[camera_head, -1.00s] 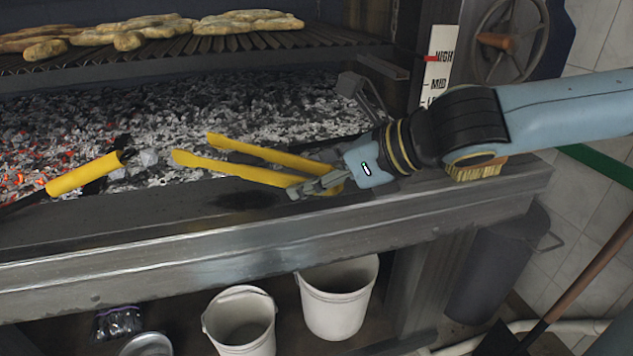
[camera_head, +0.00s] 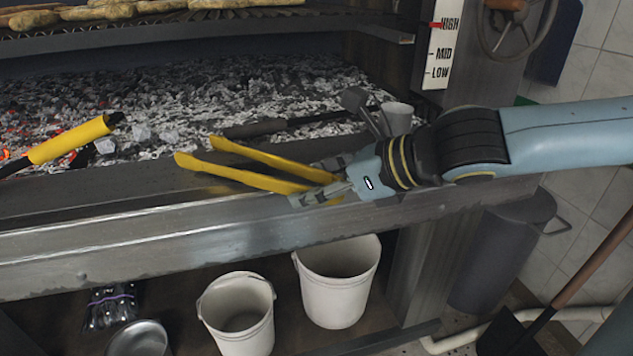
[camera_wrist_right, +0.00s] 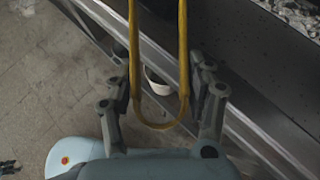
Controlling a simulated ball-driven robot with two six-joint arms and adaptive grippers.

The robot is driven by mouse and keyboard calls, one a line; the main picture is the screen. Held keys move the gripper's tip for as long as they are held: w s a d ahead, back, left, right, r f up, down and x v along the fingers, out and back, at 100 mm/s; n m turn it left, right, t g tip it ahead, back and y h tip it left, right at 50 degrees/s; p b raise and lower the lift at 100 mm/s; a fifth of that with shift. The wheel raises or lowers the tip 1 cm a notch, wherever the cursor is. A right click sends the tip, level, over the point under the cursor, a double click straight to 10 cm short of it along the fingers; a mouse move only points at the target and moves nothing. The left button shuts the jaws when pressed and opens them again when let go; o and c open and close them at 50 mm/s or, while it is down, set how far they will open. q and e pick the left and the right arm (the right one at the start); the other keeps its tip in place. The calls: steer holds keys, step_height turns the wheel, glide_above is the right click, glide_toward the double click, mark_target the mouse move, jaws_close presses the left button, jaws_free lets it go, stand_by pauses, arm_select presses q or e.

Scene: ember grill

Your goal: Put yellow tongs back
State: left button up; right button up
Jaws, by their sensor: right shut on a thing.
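The yellow tongs (camera_head: 250,168) are in the head view, above the steel front ledge of the grill, with their two arms spread and their tips pointing left. My right gripper (camera_head: 322,186) is shut on the tongs near their bent end. In the right wrist view the U-shaped bend of the tongs (camera_wrist_right: 160,124) sits between the fingers of my right gripper (camera_wrist_right: 163,90).
A yellow-handled tool (camera_head: 72,139) lies over the coals at the left. White buckets (camera_head: 338,285) stand below the ledge (camera_head: 130,247). Bread lies on the grate above.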

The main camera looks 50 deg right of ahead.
steer(key=shift+f, duration=0.15)
stand_by(0.3)
steer(key=o, duration=0.8)
